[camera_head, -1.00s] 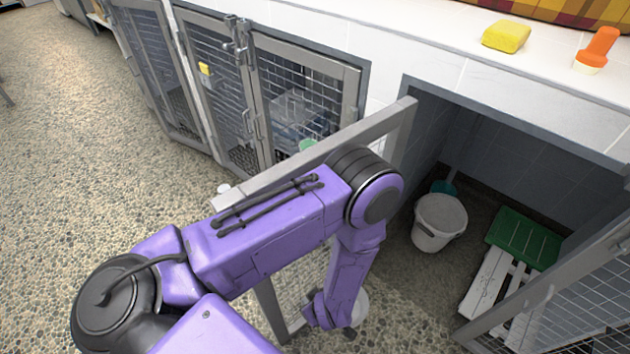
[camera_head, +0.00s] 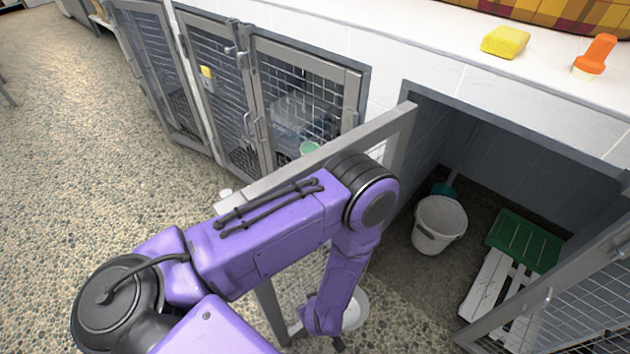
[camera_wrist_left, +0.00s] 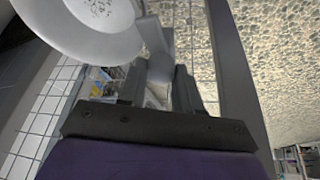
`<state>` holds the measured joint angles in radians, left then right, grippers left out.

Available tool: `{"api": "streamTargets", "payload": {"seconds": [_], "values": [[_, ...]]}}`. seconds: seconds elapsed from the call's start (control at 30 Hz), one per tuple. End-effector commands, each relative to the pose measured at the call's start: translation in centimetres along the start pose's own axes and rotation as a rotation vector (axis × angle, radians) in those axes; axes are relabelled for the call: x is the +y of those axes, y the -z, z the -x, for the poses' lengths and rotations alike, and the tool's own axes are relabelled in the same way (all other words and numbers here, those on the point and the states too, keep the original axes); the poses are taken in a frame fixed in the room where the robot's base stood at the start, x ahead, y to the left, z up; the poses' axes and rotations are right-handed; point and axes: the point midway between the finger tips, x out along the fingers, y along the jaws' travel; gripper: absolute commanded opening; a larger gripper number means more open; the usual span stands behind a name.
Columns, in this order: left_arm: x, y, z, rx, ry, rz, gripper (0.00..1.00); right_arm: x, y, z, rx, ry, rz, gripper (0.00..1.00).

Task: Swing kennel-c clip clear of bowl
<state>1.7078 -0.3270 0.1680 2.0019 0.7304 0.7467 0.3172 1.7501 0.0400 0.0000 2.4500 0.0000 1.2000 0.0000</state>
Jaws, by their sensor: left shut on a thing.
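A white bowl (camera_head: 355,310) shows beside the mesh door (camera_head: 284,312) of the open kennel, partly hidden by my left arm. In the left wrist view the bowl (camera_wrist_left: 85,25) fills the upper left, with dark specks inside. A grey clip (camera_wrist_left: 153,38) stands beside the bowl's rim, in front of the door mesh. My left gripper (camera_wrist_left: 160,88) is shut on the clip, whose lower part is between the fingers. In the head view my forearm hides most of this gripper. Whether the clip touches the bowl is not clear. My right gripper is not in view.
The open kennel holds a white bucket (camera_head: 439,223), a green slatted board (camera_head: 525,240) and white slats (camera_head: 487,283). Another mesh door (camera_head: 570,290) stands at the right. Closed kennels (camera_head: 300,100) are at the left. A yellow sponge (camera_head: 505,42) and orange-topped bottle (camera_head: 596,54) are on the counter.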

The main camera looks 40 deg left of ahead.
Motion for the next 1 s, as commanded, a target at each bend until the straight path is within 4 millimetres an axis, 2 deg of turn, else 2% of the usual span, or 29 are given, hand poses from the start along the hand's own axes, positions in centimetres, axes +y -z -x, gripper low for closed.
{"api": "streamTargets", "payload": {"seconds": [0.5, 1.0], "values": [[-0.2, 0.2, 0.1, -0.013, -0.167, -0.403, 0.03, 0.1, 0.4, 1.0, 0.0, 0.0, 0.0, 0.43], [-0.2, 0.2, 0.0, -0.017, -0.239, -0.574, 0.03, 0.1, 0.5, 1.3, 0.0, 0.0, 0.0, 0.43]]}}
